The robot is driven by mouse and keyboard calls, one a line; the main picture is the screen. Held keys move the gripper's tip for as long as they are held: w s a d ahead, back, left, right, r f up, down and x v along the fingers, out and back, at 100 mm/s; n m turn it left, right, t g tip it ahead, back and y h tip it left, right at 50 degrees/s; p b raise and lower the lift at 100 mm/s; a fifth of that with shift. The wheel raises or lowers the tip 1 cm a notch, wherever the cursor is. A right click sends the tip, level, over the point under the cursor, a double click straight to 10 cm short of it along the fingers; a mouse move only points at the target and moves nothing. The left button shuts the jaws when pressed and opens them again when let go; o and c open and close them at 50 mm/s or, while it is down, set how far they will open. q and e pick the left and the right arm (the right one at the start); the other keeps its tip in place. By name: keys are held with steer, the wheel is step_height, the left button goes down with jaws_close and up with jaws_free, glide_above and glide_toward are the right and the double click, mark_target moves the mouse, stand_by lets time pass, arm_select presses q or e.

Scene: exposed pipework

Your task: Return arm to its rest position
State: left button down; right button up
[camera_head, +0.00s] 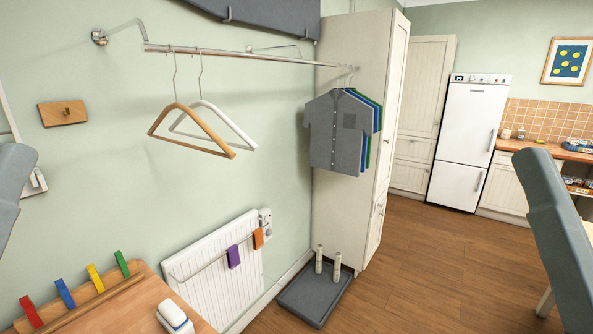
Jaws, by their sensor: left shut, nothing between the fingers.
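My left arm link (14,185) is a grey shape at the left edge. What looks like my left gripper (175,316), pale with dark parts, shows at the bottom edge over the wooden table; it is shut and empty, and the rest of it is cut off by the frame. My right arm link (558,235) stands at the right edge; the right gripper is out of view. A wooden hanger (190,130) and a white hanger (222,118) hang empty from the rail (230,54), apart from my arms.
The wooden table (110,312) at the bottom left holds a rack with several coloured pegs (65,293). A radiator (215,265), grey tray (313,300) and tall cabinet (375,50) line the wall. Shirts (338,135) hang at the rail's far end. The floor at centre right is clear.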

step_height(320, 180, up, 37)
steer(key=p, duration=3.3)
steer(key=shift+f, duration=0.15)
